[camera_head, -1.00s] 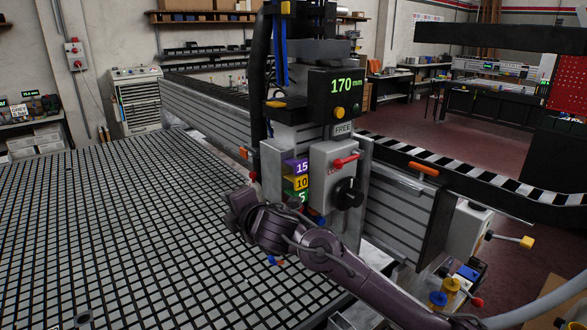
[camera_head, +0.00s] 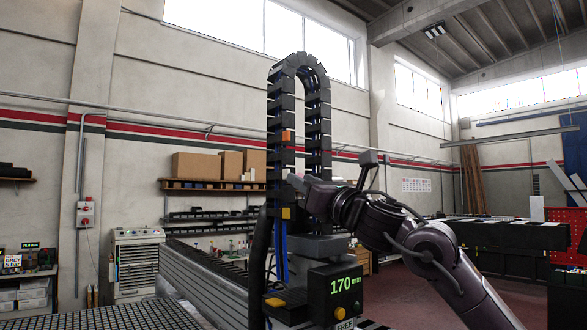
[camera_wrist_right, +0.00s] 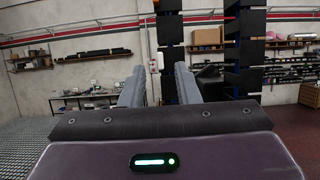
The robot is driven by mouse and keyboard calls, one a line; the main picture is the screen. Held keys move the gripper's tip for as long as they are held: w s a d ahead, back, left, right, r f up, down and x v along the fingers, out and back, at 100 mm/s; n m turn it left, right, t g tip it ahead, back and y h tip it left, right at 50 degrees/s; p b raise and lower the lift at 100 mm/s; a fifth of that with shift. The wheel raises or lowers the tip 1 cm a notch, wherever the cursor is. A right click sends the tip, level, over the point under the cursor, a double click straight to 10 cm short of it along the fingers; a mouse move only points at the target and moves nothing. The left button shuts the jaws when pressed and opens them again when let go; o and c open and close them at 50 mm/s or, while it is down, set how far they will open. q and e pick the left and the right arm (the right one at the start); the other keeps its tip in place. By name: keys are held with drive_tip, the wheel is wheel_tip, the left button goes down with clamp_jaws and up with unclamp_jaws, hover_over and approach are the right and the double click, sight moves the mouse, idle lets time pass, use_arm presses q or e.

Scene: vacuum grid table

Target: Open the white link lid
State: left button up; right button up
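A black cable chain (camera_head: 312,90) stands as a tall upright loop above the machine head. It has an orange link (camera_head: 287,137) on its left run and a yellow piece (camera_head: 286,213) lower down. My left gripper is out of view.
The machine head's black box (camera_head: 335,292) reading 170 mm stands below my right forearm. The gridded table (camera_head: 130,318) is at the lower left. A wall shelf with cardboard boxes (camera_head: 195,166) is far behind. Open air surrounds the chain's top.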

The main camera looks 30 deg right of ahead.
drive_tip(key=p+x, duration=0.2)
drive_tip(key=x, duration=0.2)
drive_tip(key=shift+w, duration=0.1)
clamp_jaws()
